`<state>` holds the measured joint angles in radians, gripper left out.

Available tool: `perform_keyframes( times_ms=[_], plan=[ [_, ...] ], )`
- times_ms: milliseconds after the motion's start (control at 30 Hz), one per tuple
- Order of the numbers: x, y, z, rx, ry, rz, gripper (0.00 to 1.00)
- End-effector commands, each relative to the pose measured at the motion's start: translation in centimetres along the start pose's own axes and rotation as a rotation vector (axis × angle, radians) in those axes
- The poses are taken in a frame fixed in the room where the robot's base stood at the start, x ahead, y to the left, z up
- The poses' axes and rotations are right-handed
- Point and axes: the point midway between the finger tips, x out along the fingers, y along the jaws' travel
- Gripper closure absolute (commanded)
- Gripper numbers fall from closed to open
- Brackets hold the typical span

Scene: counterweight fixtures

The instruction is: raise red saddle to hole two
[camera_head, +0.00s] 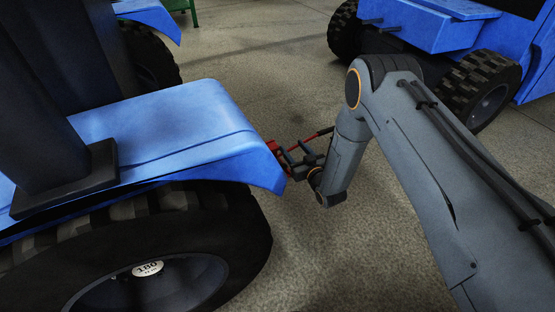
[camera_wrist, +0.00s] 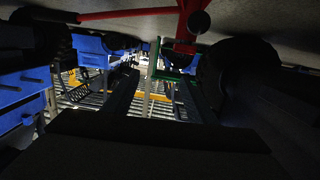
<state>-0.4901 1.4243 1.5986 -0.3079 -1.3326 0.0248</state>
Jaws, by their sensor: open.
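A red part (camera_head: 275,150) shows beside the front edge of the blue fender, mostly hidden by the fender and my gripper. A thin red bar (camera_head: 305,142) with a dark end runs from it up to the right. In the wrist view a red bar (camera_wrist: 125,14) crosses the top and meets a red bracket (camera_wrist: 185,30) with a round black knob (camera_wrist: 199,22). I cannot tell which red piece is the saddle, and no numbered holes are readable. My gripper (camera_head: 298,160) is open next to the red part; contact cannot be made out. Its dark fingers (camera_wrist: 163,90) show nothing between them.
The blue fender (camera_head: 170,120) and a large tyre (camera_head: 235,235) marked 180 on its hub stand close at left. Another blue vehicle (camera_head: 430,30) stands at the back right. Bare concrete floor (camera_head: 330,250) lies between. The wrist view shows blue machinery (camera_wrist: 20,90) and yellow-barred racks.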

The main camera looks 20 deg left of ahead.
Motion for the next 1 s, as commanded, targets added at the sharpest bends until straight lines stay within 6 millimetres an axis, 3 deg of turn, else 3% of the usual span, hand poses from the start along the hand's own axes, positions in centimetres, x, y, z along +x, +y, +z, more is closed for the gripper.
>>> perform_keyframes(
  times_ms=[33,100,267,467,800,1000],
  plan=[
    [0.4,-1.0,2.5,0.001,0.029,-0.02,0.48],
    [0.6,-2.0,3.9,0.003,0.067,-0.041,0.48],
    [0.6,-3.4,5.4,0.006,0.118,-0.067,0.48],
    [2.2,-3.8,5.3,0.006,0.13,-0.074,0.48],
    [7.0,-4.1,4.8,0.006,0.127,-0.073,0.48],
    [8.2,-4.2,4.5,0.007,0.126,-0.072,0.48]
  ],
)
